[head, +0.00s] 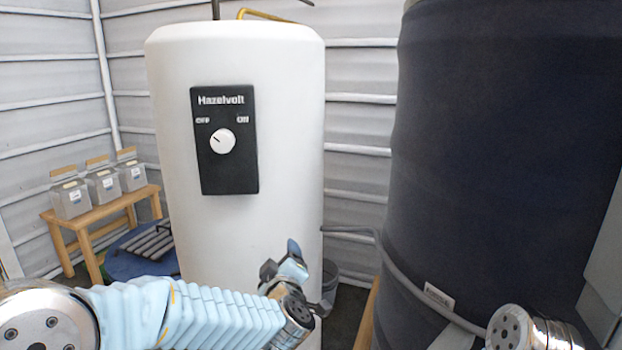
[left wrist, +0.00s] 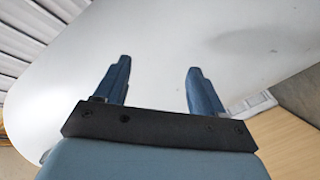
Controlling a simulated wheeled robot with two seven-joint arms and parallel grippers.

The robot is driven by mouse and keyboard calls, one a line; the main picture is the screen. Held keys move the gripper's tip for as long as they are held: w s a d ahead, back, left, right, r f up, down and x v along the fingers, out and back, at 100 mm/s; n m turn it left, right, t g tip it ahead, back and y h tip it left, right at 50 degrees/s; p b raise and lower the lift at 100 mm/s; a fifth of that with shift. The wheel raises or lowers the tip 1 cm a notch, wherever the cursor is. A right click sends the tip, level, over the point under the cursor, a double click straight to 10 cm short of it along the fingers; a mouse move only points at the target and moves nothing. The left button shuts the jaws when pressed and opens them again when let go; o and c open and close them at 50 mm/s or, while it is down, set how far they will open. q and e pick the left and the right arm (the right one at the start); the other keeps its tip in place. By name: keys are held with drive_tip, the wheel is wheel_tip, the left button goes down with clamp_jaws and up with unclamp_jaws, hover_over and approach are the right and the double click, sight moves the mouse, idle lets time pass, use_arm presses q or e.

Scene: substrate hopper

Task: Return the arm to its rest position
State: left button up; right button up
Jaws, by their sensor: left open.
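My left arm comes in from the lower left of the head view. Its gripper (head: 290,252) is in front of the lower part of a white tank (head: 285,120). In the left wrist view, the two blue fingers of the left gripper (left wrist: 158,74) stand apart with nothing between them. The smooth white tank surface (left wrist: 155,45) lies behind them; I cannot tell the exact gap. My right gripper is not in view.
The tank carries a black Hazelvolt panel (head: 225,170) with a white knob (head: 222,141), its mark towards OFF. A large dark barrel (head: 500,150) stands right. A wooden bench (head: 90,219) holds several grey cartons (head: 104,187). A dark bucket (head: 330,278) is behind the gripper.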

use_arm(q)
drive_tip(key=s+a+f+m+g+h, duration=0.1)
drive_tip(key=s+f+m+g+h, duration=0.15)
drive_tip(key=f, duration=1.05)
drive_tip(key=s+a+f+m+g+h, duration=0.1)
drive_tip(key=s+a+f+m+g, duration=0.2)
drive_tip(key=f, duration=1.1)
drive_tip(key=s+f+m+g+h, duration=0.1)
drive_tip(key=s+f+g, duration=0.4)
drive_tip(key=s+f, duration=0.3)
drive_tip(key=s+f+m+g+h+p, duration=0.1)
drive_tip(key=s+f+g, duration=0.4)
drive_tip(key=s, duration=1.1)
wheel_tip(320, 180, down, 3)
drive_tip(key=shift+s+a+f+m+h, duration=0.2)
drive_tip(key=shift+s+a+m+h, duration=0.15)
drive_tip(key=shift+m, duration=0.4)
